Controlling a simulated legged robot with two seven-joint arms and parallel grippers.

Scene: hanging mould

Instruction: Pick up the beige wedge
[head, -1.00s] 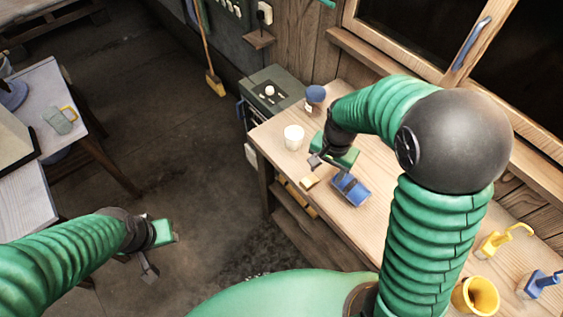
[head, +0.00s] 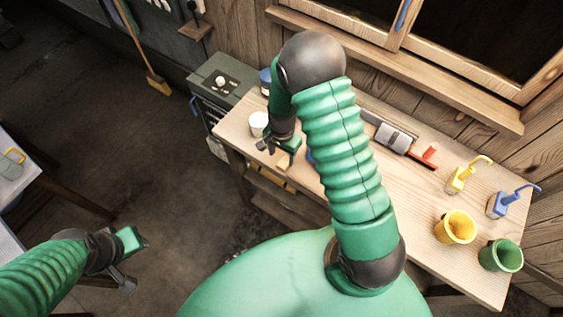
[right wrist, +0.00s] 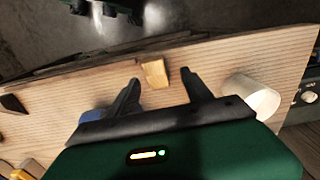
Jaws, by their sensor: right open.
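The beige wedge (head: 284,161) lies on the wooden workbench (head: 236,131), close to its front edge. In the right wrist view the wedge (right wrist: 154,73) shows between and just beyond the two dark fingertips, apart from both. My right gripper (right wrist: 160,82) is open and empty. In the head view the right gripper (head: 273,147) is over the bench, right by the wedge. My left gripper (head: 136,263) is over the floor at lower left, away from the bench; its finger gap is not clear.
A white cup (head: 258,123) stands close to my right gripper; it also shows in the right wrist view (right wrist: 254,96). A blue object (right wrist: 90,115) is beside the other finger. A yellow pot (head: 455,227) and green pot (head: 500,255) stand at the bench's right end.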

